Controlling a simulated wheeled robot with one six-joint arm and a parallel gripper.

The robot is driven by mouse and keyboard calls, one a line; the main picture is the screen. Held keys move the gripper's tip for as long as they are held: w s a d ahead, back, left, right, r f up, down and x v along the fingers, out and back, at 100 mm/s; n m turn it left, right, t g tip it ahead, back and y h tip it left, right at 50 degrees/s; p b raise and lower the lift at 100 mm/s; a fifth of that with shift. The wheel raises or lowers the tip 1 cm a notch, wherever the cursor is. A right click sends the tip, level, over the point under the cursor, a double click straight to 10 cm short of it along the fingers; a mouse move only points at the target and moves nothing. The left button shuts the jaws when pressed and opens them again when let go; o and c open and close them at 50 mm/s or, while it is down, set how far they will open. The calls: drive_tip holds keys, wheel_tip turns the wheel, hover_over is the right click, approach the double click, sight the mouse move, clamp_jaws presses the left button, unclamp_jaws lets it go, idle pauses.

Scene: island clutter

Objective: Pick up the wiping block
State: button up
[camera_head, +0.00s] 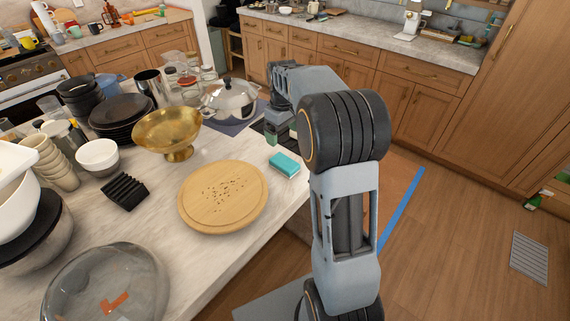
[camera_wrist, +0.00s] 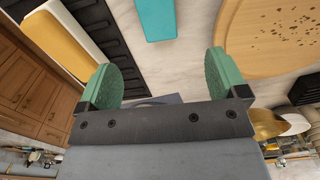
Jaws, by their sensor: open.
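The wiping block (camera_head: 285,164) is a small teal block with a pale lower edge. It lies on the pale marble island top near the edge, right of the round wooden board. In the wrist view the teal block (camera_wrist: 156,18) shows at the top centre, partly cut off by the frame edge. My gripper (camera_wrist: 163,76) has two green-padded fingers spread wide apart, with nothing between them. In the head view my gripper (camera_head: 281,133) is just beyond the block, apart from it and partly hidden by my arm.
The round wooden board (camera_head: 223,196) with dark crumbs lies left of the block. A gold bowl (camera_head: 167,130), a steel pot (camera_head: 229,98) and a black ribbed rack (camera_head: 125,191) stand nearby. In the wrist view a black ribbed tray (camera_wrist: 110,40) lies beside the block, with yellow and white items near it.

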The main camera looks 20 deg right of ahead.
hover_over(284, 161)
wheel_tip(284, 161, down, 8)
drive_tip(key=shift+f+p, duration=0.15)
drive_tip(key=shift+p, duration=0.2)
drive_tip(key=shift+f+p, duration=0.75)
drive_tip(key=shift+f, duration=2)
drive_tip(key=shift+s, duration=0.1)
drive_tip(key=c, duration=1)
drive_tip(key=shift+r, duration=0.15)
